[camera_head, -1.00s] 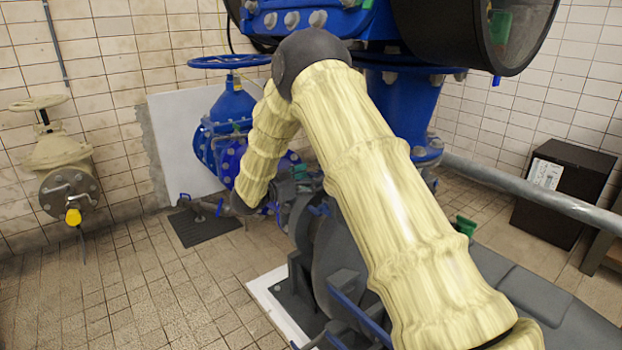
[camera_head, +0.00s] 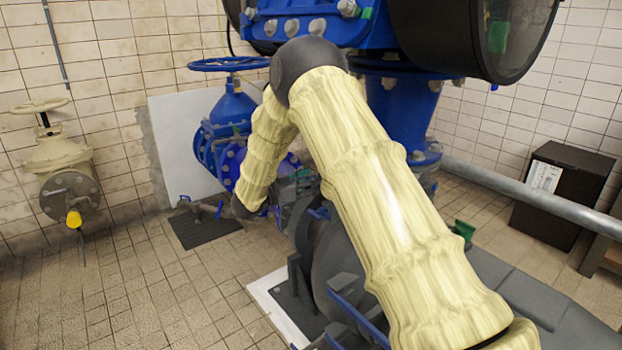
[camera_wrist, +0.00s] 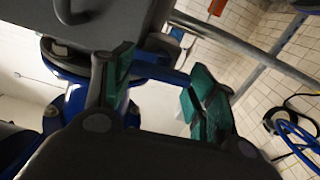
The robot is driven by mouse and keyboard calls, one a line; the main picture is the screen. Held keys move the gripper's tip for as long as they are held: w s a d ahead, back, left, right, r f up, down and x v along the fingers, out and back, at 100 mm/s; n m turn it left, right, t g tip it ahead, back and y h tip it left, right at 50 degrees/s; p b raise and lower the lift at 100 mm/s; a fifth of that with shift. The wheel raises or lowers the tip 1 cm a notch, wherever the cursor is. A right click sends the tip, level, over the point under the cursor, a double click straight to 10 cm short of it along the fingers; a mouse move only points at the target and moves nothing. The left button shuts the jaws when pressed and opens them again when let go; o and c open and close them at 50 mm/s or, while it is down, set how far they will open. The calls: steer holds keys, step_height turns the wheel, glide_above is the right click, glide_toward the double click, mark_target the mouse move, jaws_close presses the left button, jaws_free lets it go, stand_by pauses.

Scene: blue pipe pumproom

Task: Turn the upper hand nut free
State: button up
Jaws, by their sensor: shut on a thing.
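In the head view my gripper (camera_head: 296,180) is low beside the dark pump, partly hidden by my own arm. In the wrist view its two dark fingers with green pads (camera_wrist: 163,68) stand apart, one on each side of the picture. A blue flanged part shows behind the gap. How far the nut is turned cannot be seen.
A blue valve with a handwheel (camera_head: 228,64) stands behind my gripper. Large blue pipework (camera_head: 400,100) rises at the back. A cream valve (camera_head: 60,160) is on the left wall. A grey pipe (camera_head: 530,195) and a black box (camera_head: 562,195) are at the right. The left floor is clear.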

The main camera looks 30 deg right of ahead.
steer(key=n+p, duration=1.7)
steer(key=shift+w+f, duration=0.2)
steer(key=shift+n, duration=0.3)
steer(key=o, duration=1)
steer(key=a, duration=0.8)
steer(key=s+a, duration=0.1)
steer(key=a, duration=0.3)
